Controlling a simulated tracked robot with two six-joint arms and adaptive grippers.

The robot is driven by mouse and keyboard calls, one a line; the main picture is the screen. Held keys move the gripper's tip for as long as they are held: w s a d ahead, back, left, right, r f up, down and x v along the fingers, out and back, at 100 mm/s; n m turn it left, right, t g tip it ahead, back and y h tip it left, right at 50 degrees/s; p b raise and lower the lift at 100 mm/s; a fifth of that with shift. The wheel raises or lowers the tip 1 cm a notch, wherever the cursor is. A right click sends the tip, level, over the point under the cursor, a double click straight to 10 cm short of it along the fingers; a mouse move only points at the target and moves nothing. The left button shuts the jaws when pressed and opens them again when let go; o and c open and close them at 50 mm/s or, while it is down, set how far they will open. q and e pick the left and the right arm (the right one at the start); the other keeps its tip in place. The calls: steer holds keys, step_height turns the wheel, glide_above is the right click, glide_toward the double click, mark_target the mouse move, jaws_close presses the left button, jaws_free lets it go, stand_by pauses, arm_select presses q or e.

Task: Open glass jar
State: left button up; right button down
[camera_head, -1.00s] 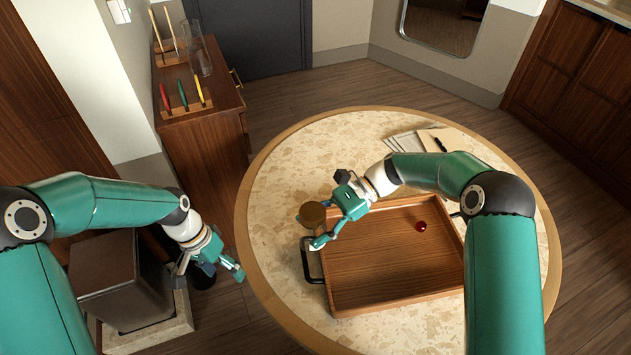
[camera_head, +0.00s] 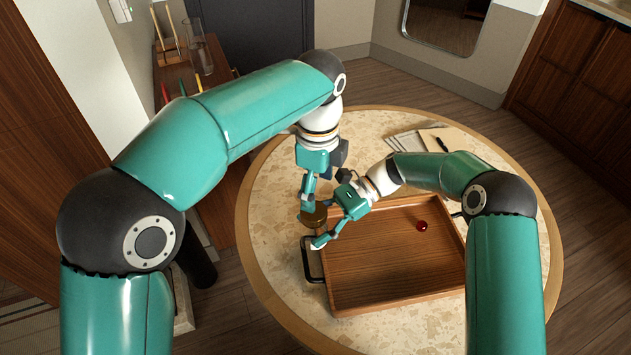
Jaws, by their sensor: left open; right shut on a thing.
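The glass jar (camera_head: 312,217) shows mainly as a round brown top over the left side of the table, by the tray's left handle. Its glass body is mostly hidden. My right gripper (camera_head: 325,226) comes in from the right and is shut on the jar, below its top. My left gripper (camera_head: 310,204) points down from above, open, with its fingers right at the jar's top. I cannot tell whether they touch it.
A wooden tray (camera_head: 400,282) with dark handles lies on the round speckled table (camera_head: 268,228). A small red ball (camera_head: 421,226) is in the tray. Papers and a notebook with a pen (camera_head: 441,144) lie at the back. A wooden cabinet (camera_head: 213,73) stands behind at left.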

mark_target(317, 211)
arm_select(q)
step_height(317, 211, down, 7)
steer(key=shift+a+f, duration=0.1)
stand_by(0.3)
